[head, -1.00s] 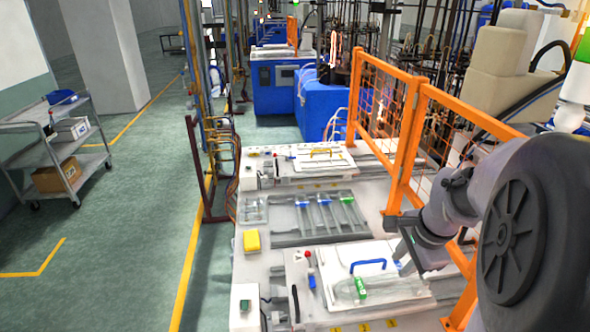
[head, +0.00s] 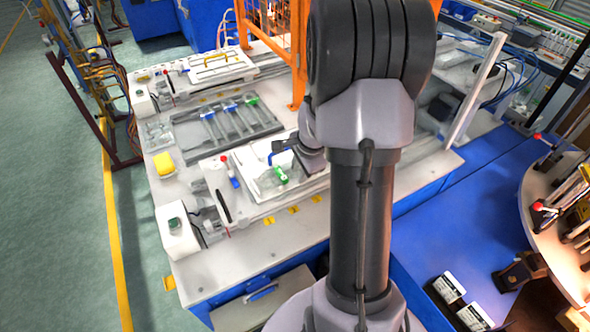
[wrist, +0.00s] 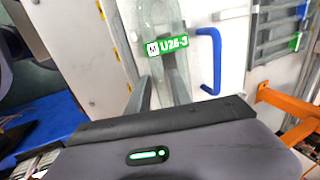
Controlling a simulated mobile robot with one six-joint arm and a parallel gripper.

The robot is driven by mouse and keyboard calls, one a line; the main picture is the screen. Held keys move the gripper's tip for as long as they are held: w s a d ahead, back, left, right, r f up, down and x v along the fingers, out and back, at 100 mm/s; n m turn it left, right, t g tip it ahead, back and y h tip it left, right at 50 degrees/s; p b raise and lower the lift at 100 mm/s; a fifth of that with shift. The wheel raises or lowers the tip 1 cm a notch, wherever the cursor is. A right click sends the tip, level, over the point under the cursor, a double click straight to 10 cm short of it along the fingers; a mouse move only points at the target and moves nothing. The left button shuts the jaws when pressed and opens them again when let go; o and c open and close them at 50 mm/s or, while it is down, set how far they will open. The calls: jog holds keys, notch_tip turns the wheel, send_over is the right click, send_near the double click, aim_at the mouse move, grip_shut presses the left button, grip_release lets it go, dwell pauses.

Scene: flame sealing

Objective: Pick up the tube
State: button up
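A clear tube (wrist: 158,22) with a green label reading "U26-3" lies on the white panel of the near station. In the head view the tube (head: 268,180) shows only faintly, with its green label (head: 281,174) clearer. My gripper (wrist: 160,84) reaches over the tube's near part in the wrist view, its two dark fingers apart. I cannot tell whether they touch the tube. In the head view my arm partly hides the gripper (head: 284,150), which is just above the panel beside the tube.
A blue handle (wrist: 210,60) stands close to the right of the tube. A rack (head: 180,120) behind holds several similar tubes with blue and green labels. An orange fence (head: 283,20) stands behind the bench. A yellow block (head: 164,163) lies at the bench's left.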

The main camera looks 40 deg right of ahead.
jog(key=shift+r, duration=0.1)
grip_shut()
